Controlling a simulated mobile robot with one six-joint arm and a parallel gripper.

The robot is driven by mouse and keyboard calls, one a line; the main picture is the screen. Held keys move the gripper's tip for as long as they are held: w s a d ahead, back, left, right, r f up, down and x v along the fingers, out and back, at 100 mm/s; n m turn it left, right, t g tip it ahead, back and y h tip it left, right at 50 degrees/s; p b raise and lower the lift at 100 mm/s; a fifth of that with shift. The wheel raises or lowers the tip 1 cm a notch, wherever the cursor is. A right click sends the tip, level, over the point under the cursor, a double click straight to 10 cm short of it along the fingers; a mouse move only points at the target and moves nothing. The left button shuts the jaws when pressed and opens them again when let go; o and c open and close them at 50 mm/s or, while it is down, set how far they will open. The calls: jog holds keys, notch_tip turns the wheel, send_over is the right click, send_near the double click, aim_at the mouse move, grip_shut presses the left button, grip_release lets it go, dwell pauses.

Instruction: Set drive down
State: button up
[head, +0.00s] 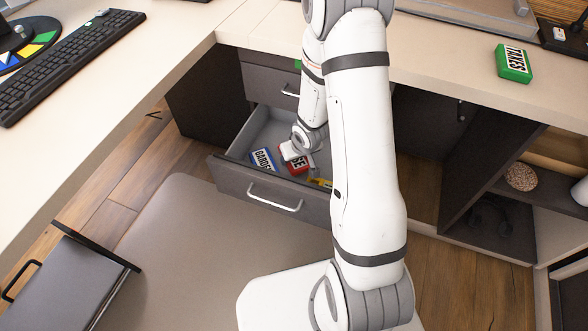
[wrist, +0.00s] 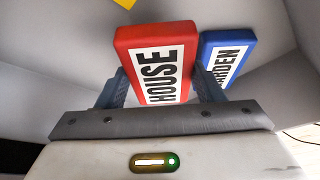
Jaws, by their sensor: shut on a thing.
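The red drive labelled HOUSE (wrist: 157,55) is between the two fingers of my gripper (wrist: 160,88) in the wrist view, and the gripper is shut on it. In the head view the red drive (head: 297,161) is inside the open grey drawer (head: 246,187), partly hidden by my gripper (head: 303,148). A blue drive labelled GARDEN (head: 263,160) lies in the drawer just left of it; in the wrist view the blue drive (wrist: 228,55) is close on the right. I cannot tell whether the red drive touches the drawer floor.
A yellow object (head: 321,182) lies near the drawer's front, partly hidden by my arm. A green box labelled TAXES (head: 513,64) sits on the desk at right. A keyboard (head: 66,63) lies on the left desk. A grey chair (head: 180,245) stands before the drawer.

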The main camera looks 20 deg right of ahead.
aim_at(296, 164)
jog(key=shift+f+b, duration=1.15)
jog(key=shift+f, duration=0.8)
jog(key=shift+f, duration=0.1)
jog(key=shift+f, duration=0.15)
jog(key=o, duration=1.1)
jog(key=s+d+r+m+g+h+p, duration=0.1)
jog(key=s+r+p, duration=0.3)
jog(key=r, duration=0.8)
jog(key=s+d+r+h+p, duration=0.15)
jog(key=s+r, duration=0.35)
jog(key=r, duration=0.7)
jog(key=s+a+r, duration=0.1)
jog(key=s+r, duration=0.2)
jog(key=s+a+r+g+y, duration=0.1)
jog(key=s+r, duration=0.2)
jog(key=s, duration=0.1)
jog(key=s+a+r+m+g+p, duration=0.1)
jog(key=s+r, duration=0.2)
jog(key=s, duration=0.1)
jog(key=shift+s+a+r+y, duration=0.25)
jog(key=shift+a+y, duration=0.1)
jog(key=shift+a, duration=0.05)
